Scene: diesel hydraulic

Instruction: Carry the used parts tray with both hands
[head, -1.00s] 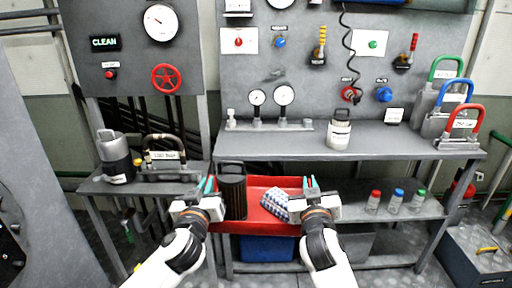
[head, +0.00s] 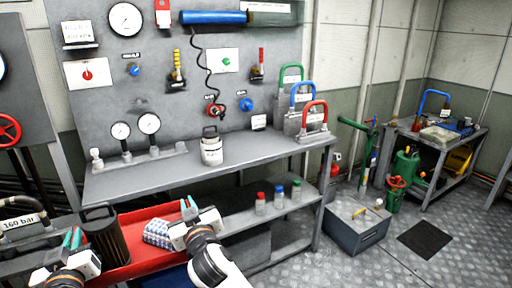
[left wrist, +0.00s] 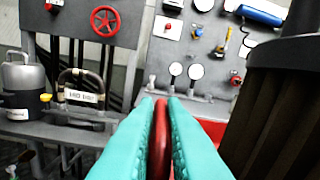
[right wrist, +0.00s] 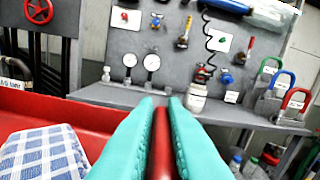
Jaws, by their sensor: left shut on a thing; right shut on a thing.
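The red used parts tray (head: 134,267) is at the lower left of the head view, held between my two grippers in front of the workbench. It carries a dark ribbed cylinder (head: 106,240) with a handle and a blue-and-white checked cloth (head: 158,233). My left gripper (head: 73,238) is shut on the tray's left rim; in the left wrist view its teal fingers clamp the red rim (left wrist: 160,140). My right gripper (head: 189,207) is shut on the right rim, and the right wrist view shows the red rim (right wrist: 162,145) between its fingers. The tray's near side is partly hidden by my arms.
The grey workbench (head: 250,150) with gauges, a white canister (head: 212,150) and coloured-handled padlocks stands ahead. Small capped bottles (head: 279,197) stand on its lower shelf. A grey box (head: 357,226) sits on the floor to the right. A cart (head: 437,145) stands farther right. Open floor lies front right.

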